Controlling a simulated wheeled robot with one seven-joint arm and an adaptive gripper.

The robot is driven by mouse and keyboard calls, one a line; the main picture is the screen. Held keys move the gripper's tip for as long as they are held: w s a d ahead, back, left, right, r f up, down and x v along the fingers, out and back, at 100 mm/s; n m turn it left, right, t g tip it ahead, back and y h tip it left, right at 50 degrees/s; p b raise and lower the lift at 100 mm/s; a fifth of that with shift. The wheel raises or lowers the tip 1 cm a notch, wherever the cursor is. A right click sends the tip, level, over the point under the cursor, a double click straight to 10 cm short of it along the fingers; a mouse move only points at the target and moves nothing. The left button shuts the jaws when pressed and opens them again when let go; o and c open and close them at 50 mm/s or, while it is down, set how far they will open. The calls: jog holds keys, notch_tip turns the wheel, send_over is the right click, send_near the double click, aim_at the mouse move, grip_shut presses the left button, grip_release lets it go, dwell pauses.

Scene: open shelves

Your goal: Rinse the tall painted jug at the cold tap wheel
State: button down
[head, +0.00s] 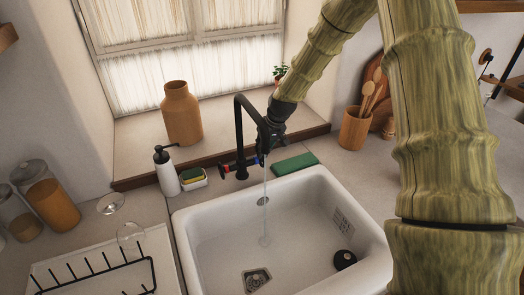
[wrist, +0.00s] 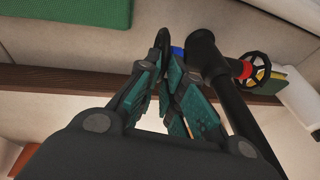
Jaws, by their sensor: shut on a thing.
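The black tap (head: 240,125) stands behind the white sink (head: 185,235), and a thin stream of water runs from it into the basin. My gripper (head: 264,150) is at the tap's blue-marked cold wheel (wrist: 162,42). In the wrist view, the green-dark fingers (wrist: 172,82) are shut on that wheel, which shows nearly edge-on beside its blue collar. The red-marked wheel (wrist: 257,68) is free on the tap's other side. No clearly painted jug shows; a plain brown bottle-shaped vessel (head: 182,115) stands on the windowsill. The sink holds no jug in view.
A soap bottle (head: 166,172) and sponge holder (head: 193,179) stand left of the tap. A green cloth (head: 295,163) lies to its right. A black plug (head: 344,259) is in the sink. Glasses and a rack (head: 95,277) are at left, a utensil pot (head: 354,130) at right.

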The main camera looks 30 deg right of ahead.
jog(key=c, duration=1.6)
grip_release()
jog(key=shift+d, duration=0.1)
jog(key=shift+o, duration=0.2)
jog(key=v, duration=1.1)
jog(key=shift+d+r, duration=0.15)
jog(key=shift+r, duration=0.25)
jog(key=shift+s, duration=0.15)
